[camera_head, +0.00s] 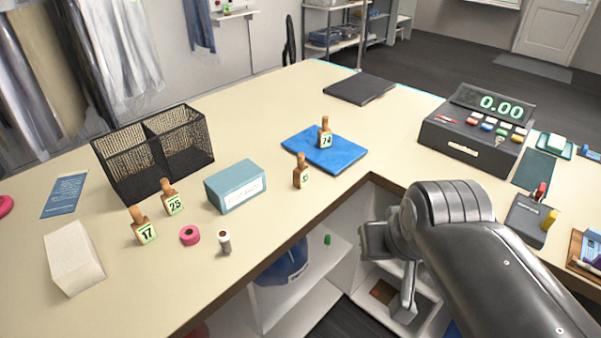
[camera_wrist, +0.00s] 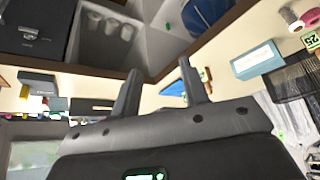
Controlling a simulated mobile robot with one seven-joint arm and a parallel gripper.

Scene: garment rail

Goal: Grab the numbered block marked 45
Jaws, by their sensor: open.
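Several wooden numbered blocks with green labels stand on the counter in the head view. One reads 17 (camera_head: 144,227), one 25 (camera_head: 172,199) and one 74 (camera_head: 325,133). Another numbered block (camera_head: 301,172) stands near the counter's front edge, right of the blue-grey box; its label is too small to read surely, and I cannot read 45 on any block. My gripper (camera_head: 390,268) is open and empty, beyond the counter's front edge over the open shelves, right of and apart from the blocks. Its two fingers (camera_wrist: 159,67) also show apart in the wrist view.
A blue-grey box (camera_head: 236,188), a black mesh basket (camera_head: 153,153), a pink tape roll (camera_head: 190,235), a small bottle (camera_head: 225,242) and a white block (camera_head: 74,258) stand on the left. A cash register (camera_head: 474,130) stands right.

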